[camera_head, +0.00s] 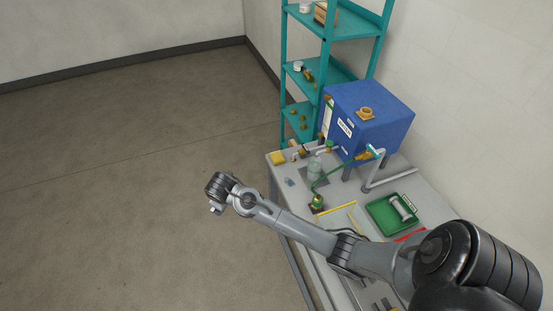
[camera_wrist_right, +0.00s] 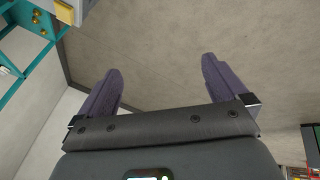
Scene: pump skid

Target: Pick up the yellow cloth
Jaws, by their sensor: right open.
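The yellow cloth (camera_head: 277,158) is a small folded-looking patch on the far left corner of the grey bench (camera_head: 290,182). A yellow patch that looks like the cloth (camera_wrist_right: 64,9) shows at the top left of the right wrist view, by a grey edge. My right gripper (camera_head: 216,208) hangs over the floor, left of the bench and apart from the cloth. In the right wrist view, its two dark fingers (camera_wrist_right: 162,68) are spread, with only floor between them. My left gripper is not in view.
A blue tank (camera_head: 372,108) with pipes stands at the back of the bench. Teal shelves (camera_head: 327,60) stand behind. The floor on the left is clear.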

